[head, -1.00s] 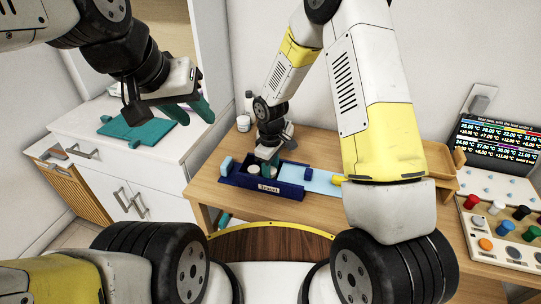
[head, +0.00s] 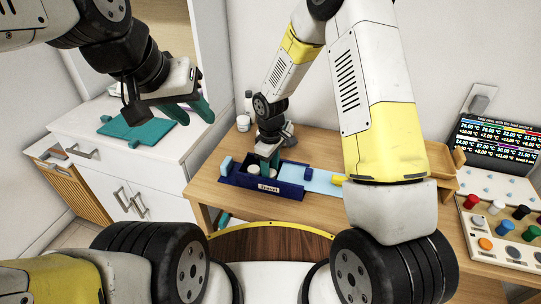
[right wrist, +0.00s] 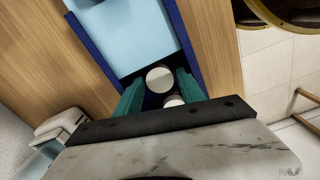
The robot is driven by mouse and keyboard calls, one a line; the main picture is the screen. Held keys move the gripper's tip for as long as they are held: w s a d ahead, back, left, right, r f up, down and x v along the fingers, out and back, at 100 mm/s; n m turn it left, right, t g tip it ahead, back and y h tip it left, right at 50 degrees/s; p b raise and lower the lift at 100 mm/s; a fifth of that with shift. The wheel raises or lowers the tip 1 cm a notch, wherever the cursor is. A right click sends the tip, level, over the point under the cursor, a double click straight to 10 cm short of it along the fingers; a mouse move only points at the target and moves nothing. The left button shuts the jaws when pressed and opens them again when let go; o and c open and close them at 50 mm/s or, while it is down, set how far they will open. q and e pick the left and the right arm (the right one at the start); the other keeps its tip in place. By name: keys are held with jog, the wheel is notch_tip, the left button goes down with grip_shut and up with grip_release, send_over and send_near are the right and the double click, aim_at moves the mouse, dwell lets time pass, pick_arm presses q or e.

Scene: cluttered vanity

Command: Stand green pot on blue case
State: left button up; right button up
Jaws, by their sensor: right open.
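The dark blue case (head: 237,181) with a "Travel" label lies on the wooden table; a light blue panel extends at its right. My right gripper (head: 266,163) points down into its open left part. In the right wrist view, its teal fingers (right wrist: 160,92) are apart, with a white round top (right wrist: 160,78) between them and a second white top (right wrist: 174,101) partly hidden nearer the palm. Neither is visibly gripped. No green pot can be made out; the sides below these tops are hidden. My left gripper (head: 190,108) is open and empty in the air before the white cabinet.
A teal flat object (head: 137,130) lies on the white cabinet (head: 92,128). Small white bottles (head: 243,123) stand at the table's back left. A wooden tray (head: 440,170), a panel of coloured knobs (head: 500,222) and a display (head: 497,145) are at the right.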

notch_tip(320, 180, up, 10)
notch_tip(320, 180, up, 14)
jog(key=r+m+t, duration=0.1)
jog(key=m+t, duration=0.1)
jog(key=m, duration=0.3)
send_over(271, 172)
jog(key=s+d, duration=0.6)
jog(key=d, duration=0.2)
jog(key=s+d+r+m+t+y, duration=0.1)
jog(key=s+d+r+m+t, duration=0.1)
jog(key=s, duration=0.5)
jog(key=s+d+r+m+t+y, duration=0.1)
jog(key=s+d+r+m+t, duration=0.1)
jog(key=s+d+r+m, duration=0.2)
notch_tip(271, 172, up, 2)
jog(key=s, duration=0.3)
